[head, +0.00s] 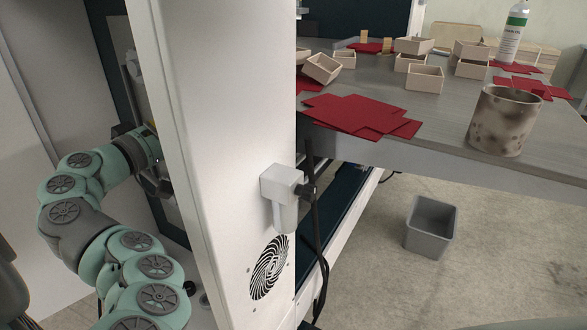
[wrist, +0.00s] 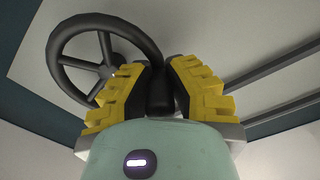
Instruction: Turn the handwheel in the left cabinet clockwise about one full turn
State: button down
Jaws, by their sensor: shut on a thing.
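The handwheel (wrist: 104,37) shows in the wrist view at the upper left, a black rim with spokes and a hub, mounted on a pale cabinet wall. My gripper (wrist: 166,72) has yellow ridged fingers closed on the wheel's dark handle (wrist: 160,92) at the lower right of the rim. The handle's lower end is hidden behind my wrist housing. In the head view my arm reaches into the left cabinet, and the white cabinet panel (head: 205,120) hides the wheel and most of my gripper.
A grey table (head: 450,125) on the right bears red card blanks (head: 360,115), several small boxes (head: 425,78), a spotted pot (head: 505,120) and a spray bottle (head: 513,35). A grey bin (head: 432,226) stands on the floor. Two dark rails (wrist: 270,85) run beside the wheel.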

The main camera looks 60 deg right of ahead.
jog(key=r+m+b, duration=0.3)
jog(key=m+b, duration=0.3)
jog(key=m, duration=0.1)
jog(key=r+m+b, duration=0.3)
jog(key=m+b, duration=0.4)
jog(key=w+r+m+b, duration=0.1)
jog(key=r+m+b, duration=0.2)
jog(key=m+b, duration=0.3)
jog(key=shift+m, duration=1)
jog(key=s+m+b, duration=0.1)
jog(key=m, duration=0.1)
jog(key=s+r+m+b, duration=0.1)
jog(key=m, duration=0.1)
jog(key=shift+s+d+r+m+b, duration=0.1)
jog(key=shift+s+m+b, duration=0.25)
jog(key=shift+m, duration=0.65)
jog(key=shift+s+r+m+b, duration=0.1)
jog(key=shift+s+m+b, duration=0.25)
jog(key=shift+m, duration=0.65)
jog(key=shift+s, duration=0.15)
